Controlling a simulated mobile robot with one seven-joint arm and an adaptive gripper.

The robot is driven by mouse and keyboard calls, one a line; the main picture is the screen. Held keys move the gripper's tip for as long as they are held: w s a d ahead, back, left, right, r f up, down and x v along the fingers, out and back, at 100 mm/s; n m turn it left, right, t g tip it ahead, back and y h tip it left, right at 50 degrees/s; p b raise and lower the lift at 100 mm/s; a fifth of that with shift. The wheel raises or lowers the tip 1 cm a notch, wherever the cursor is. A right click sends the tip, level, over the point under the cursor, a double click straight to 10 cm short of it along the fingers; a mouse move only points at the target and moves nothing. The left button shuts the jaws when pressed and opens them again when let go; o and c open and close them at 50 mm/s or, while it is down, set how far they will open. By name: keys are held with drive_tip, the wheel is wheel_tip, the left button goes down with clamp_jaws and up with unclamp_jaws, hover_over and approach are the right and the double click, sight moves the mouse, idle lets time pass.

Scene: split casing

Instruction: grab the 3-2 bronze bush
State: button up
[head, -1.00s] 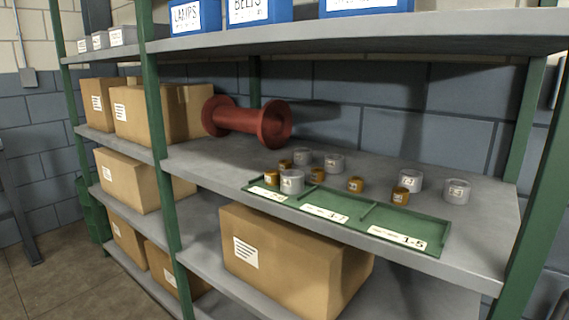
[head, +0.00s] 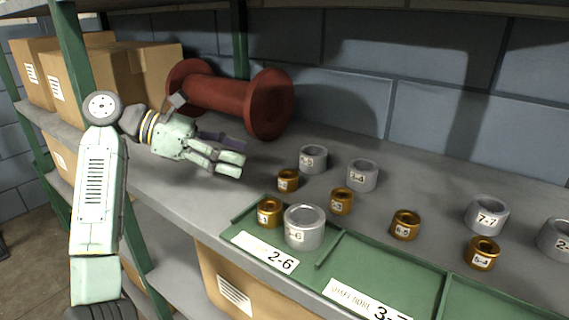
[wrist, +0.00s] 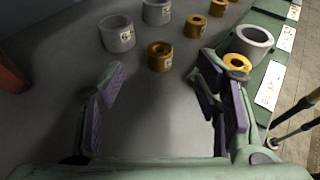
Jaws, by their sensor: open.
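Several small bronze bushes stand upright on the upper shelf, with number labels mostly too small to read, so I cannot tell for sure which is 3-2. The nearest to my gripper (head: 234,157) is a bronze bush (head: 288,180) just behind the tray; in the wrist view this bush (wrist: 160,58) lies ahead between the open fingers (wrist: 162,70), apart from them. Other bronze bushes are one in the tray (head: 269,212), one behind it (head: 342,201), one to the right (head: 405,224) and one reading about 5-4 (head: 482,252). My gripper is open and empty.
Grey rings (head: 313,158), (head: 363,174) and (head: 487,215) stand among the bushes. Another grey ring (head: 304,228) sits in the green tray (head: 372,262), in the 2-6 compartment. A red spool (head: 268,104) lies behind my gripper.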

sight(282, 174)
drive_tip(key=shift+w+f, duration=0.15)
drive_tip(key=shift+f, duration=0.25)
drive_tip(key=x, duration=0.2)
drive_tip(key=p+x, duration=0.1)
drive_tip(key=x, duration=0.1)
drive_tip(key=shift+s, duration=0.25)
drive_tip(key=p+x, duration=0.2)
drive_tip(key=x, duration=0.4)
drive_tip(key=shift+w+d+f, duration=0.1)
drive_tip(key=shift+w+f, duration=0.05)
drive_tip(key=shift+f, duration=0.1)
clamp_jaws()
